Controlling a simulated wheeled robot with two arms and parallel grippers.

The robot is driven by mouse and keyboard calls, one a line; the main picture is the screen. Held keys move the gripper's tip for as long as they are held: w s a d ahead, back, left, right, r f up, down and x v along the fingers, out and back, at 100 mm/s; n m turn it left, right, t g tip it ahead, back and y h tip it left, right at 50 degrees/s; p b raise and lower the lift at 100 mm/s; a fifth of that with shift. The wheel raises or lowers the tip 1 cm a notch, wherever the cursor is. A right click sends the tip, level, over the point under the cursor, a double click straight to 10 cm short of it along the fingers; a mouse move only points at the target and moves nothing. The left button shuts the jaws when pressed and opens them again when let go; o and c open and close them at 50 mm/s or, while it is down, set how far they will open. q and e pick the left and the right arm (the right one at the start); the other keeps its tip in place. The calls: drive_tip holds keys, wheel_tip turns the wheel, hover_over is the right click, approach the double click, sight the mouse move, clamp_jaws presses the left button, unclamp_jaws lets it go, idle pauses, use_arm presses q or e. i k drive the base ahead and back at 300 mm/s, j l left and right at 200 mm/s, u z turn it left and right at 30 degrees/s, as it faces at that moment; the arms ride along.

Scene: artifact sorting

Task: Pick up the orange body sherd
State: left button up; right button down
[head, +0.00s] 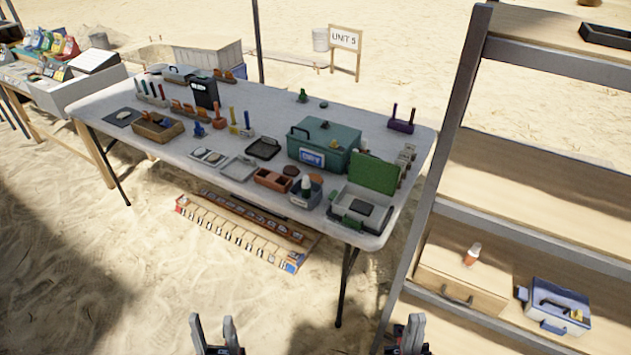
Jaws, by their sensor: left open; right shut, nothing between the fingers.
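I cannot pick out the orange body sherd for certain; things are small from here. Small orange-brown pieces (183,107) stand in a row at the left of the white table (265,115), with more near its back edge (226,74). A small orange and white object (473,254) stands on a wooden box on the right-hand shelf. My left gripper (214,330) is open and empty at the bottom edge, in front of the table and apart from it. My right gripper (408,332) is shut and empty at the bottom, further right.
A green case (325,150) and several trays crowd the table's right half. A long wooden tray (240,232) lies on the sand below. The tall shelf (535,165) rises at right, with a blue case (555,305) low down. Sand before the table is clear.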

sight(317, 177)
drive_tip(key=i+j+z, duration=0.1)
drive_tip(key=i+j, duration=0.3)
drive_tip(key=i+j+z, duration=0.15)
drive_tip(key=i+j, duration=0.2)
drive_tip(key=i+j+z, duration=0.1)
drive_tip(key=i+j, duration=0.25)
drive_tip(key=j, duration=0.25)
